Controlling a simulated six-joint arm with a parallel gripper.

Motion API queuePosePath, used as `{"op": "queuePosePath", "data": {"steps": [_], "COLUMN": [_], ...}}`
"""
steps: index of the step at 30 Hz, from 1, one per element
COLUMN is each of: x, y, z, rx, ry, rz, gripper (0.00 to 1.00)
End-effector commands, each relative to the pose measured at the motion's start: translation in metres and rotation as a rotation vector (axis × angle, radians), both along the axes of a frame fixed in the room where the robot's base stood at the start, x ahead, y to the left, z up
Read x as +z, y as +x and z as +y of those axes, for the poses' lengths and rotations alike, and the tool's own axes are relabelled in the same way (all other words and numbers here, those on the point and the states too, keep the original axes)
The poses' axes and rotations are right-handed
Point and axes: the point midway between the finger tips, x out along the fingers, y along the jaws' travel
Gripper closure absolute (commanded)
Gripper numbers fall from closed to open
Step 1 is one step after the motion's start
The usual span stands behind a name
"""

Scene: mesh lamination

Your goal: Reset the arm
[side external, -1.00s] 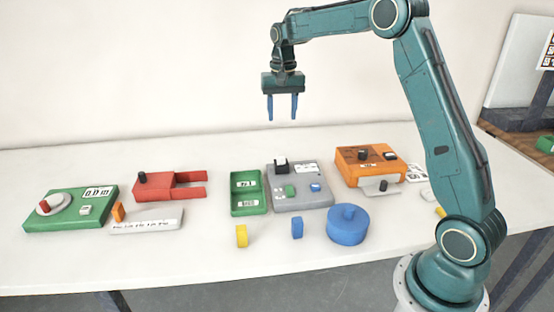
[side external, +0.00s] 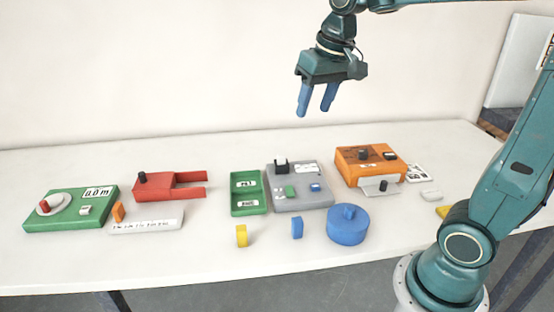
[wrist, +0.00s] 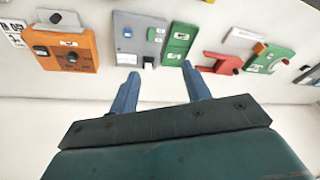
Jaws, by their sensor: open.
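My gripper (side external: 316,99) hangs high above the back of the table in the side view, its two blue fingers apart and nothing between them. It is tilted a little, well clear of every object. In the wrist view my gripper (wrist: 160,88) shows the same open, empty fingers at the bottom middle, with the devices beyond them. The arm reaches in from the right with its elbow outside the top of the side view.
On the white table (side external: 190,262) stand a green device (side external: 70,222), a red holder (side external: 165,188), a green tray (side external: 248,209), a grey device (side external: 300,203), an orange device (side external: 357,174) and a blue round container (side external: 347,228). Yellow (side external: 242,236) and blue (side external: 297,228) pieces lie in front.

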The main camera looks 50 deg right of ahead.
Motion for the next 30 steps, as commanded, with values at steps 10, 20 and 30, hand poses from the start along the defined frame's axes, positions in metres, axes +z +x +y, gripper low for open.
{"op": "queuePosePath", "data": {"steps": [10, 20, 30], "x": [-0.006, -0.029, -0.043], "y": [-0.073, -0.132, -0.152], "z": [0.029, 0.045, 0.049], "rx": [0.151, 0.280, 0.331], "ry": [-0.038, -0.075, -0.090], "rz": [-0.095, -0.178, -0.210], "gripper": [0.52, 0.52, 0.52]}}
